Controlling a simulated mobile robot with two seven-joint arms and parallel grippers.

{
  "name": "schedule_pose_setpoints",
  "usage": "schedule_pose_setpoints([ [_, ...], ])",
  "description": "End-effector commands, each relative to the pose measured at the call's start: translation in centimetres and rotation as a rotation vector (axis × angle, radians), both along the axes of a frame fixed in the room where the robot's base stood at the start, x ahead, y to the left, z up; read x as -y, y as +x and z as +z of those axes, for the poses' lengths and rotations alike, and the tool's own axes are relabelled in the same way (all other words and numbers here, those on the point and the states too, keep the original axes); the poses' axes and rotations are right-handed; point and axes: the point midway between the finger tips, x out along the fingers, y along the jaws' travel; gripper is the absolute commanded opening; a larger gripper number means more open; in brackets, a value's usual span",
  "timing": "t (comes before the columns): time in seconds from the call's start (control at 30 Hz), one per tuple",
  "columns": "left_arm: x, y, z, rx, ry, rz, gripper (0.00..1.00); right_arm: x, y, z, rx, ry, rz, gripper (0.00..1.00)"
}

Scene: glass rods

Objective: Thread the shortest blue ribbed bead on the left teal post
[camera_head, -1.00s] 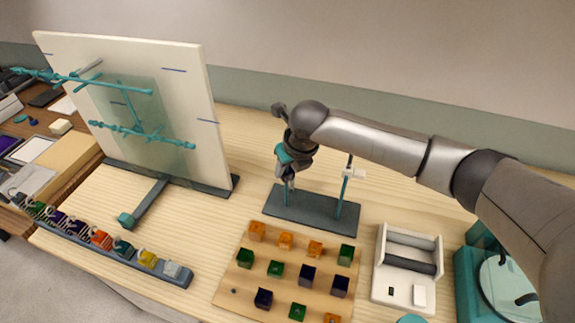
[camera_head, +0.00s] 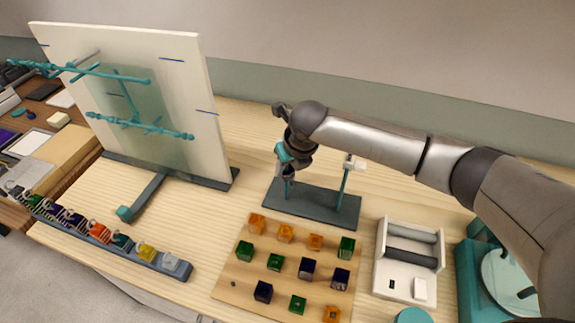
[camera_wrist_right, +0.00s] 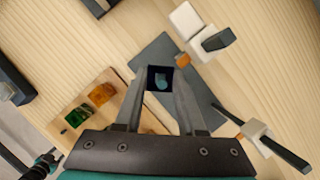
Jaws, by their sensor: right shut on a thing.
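My right gripper (camera_head: 287,176) is at the upper part of the left teal post (camera_head: 288,190) of the dark grey stand. It is shut on a dark blue bead (camera_wrist_right: 151,84), which shows between the fingertips in the right wrist view. Teal shows inside the bead's hole (camera_wrist_right: 162,79); I cannot tell how far the post reaches into it. The right teal post (camera_head: 343,187) has a white piece (camera_head: 354,163) near its top. The stand's base (camera_head: 315,205) lies flat on the table. My left gripper is not in view.
A wooden board (camera_head: 225,290) with orange, green and dark blue beads lies in front of the stand. A white tray (camera_head: 380,262) stands right of it. A white panel (camera_head: 190,90) with teal rods stands at left, behind a row of coloured blocks (camera_head: 100,233).

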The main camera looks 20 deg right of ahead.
Motion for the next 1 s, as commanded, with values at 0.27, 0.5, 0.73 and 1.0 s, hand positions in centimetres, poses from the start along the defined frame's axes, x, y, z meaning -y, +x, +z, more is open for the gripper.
schedule_pose_setpoints([
  [0.27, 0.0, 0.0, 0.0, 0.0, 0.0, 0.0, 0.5, 0.0, 0.0, 0.0, 0.001, 0.0, 0.0, 0.62],
  [0.5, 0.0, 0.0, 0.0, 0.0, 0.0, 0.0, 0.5, 0.0, 0.0, 0.0, 0.001, 0.0, 0.0, 0.74],
  [0.73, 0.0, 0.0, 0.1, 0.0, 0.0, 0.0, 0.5, 0.1, -0.2, 0.6, 0.001, 0.0, 0.001, 0.74],
  [1.0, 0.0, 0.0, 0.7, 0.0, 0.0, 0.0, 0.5, 0.4, -1.7, 4.5, 0.003, -0.001, 0.001, 0.74],
])
